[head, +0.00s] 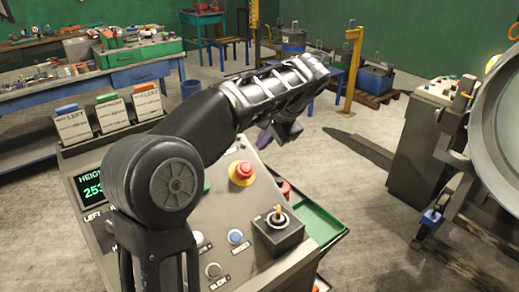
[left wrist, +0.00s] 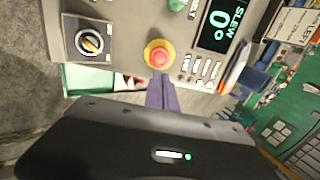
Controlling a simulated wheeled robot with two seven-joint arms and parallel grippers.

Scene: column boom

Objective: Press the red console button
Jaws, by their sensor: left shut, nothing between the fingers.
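The red console button (head: 241,170) is a red mushroom head on a yellow collar, on the sloping grey console (head: 258,262). It also shows in the left wrist view (left wrist: 159,56), just beyond the fingertips. My left gripper (head: 264,142) is shut and empty, with purple fingers partly hidden by my arm in the head view. In the left wrist view its fingers (left wrist: 161,82) point toward the button and overlap the lower edge of its collar in the picture. I cannot tell whether they touch it. My right gripper is not in view.
Upright cards (head: 74,126) stand at the console's far left. A green tray (head: 318,226) lies at its right side. A grey cabinet (head: 420,145) stands further right.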

